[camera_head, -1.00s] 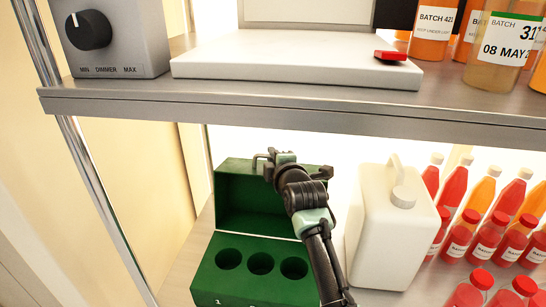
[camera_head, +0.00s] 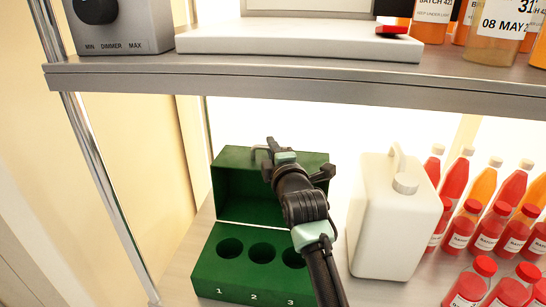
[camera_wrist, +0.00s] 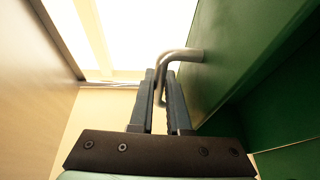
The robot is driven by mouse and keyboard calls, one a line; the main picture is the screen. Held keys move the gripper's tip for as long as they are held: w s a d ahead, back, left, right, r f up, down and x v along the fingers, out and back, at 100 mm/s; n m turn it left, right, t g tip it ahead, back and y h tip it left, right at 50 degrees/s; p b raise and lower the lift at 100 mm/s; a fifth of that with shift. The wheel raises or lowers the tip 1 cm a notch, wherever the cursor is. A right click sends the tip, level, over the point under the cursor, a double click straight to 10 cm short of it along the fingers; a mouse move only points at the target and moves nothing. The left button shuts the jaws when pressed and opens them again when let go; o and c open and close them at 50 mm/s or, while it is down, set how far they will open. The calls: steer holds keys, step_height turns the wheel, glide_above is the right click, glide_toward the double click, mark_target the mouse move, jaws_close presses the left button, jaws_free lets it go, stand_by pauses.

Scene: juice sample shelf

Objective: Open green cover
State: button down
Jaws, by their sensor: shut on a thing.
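The green cover (camera_head: 232,186) stands raised at the back of the green box (camera_head: 215,275), which has round holes marked 1, 2 and 3 in its top. My gripper (camera_head: 262,152) is at the cover's upper edge. In the wrist view the cover (camera_wrist: 235,50) fills the right side, and a bent metal handle (camera_wrist: 183,54) sticks out from it. My gripper (camera_wrist: 160,88) is shut on this handle, with one finger on each side. My arm hides part of the cover and of the hole at 3.
A white jug (camera_head: 385,225) stands just right of my arm. Several red and orange bottles (camera_head: 485,235) stand farther right. The upper shelf (camera_head: 300,82) runs above my arm, with a white scale (camera_head: 300,44) on it. A metal post (camera_head: 100,190) is at the left.

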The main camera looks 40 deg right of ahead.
steer(key=shift+s+a, duration=0.15)
steer(key=shift+s, duration=0.05)
steer(key=shift+r, duration=0.1)
steer(key=c, duration=1.2)
jaws_free()
steer(key=shift+o, duration=0.2)
steer(key=p+v, duration=0.1)
steer(key=v, duration=1.1)
steer(key=shift+s+a, duration=0.2)
steer(key=shift+s, duration=0.15)
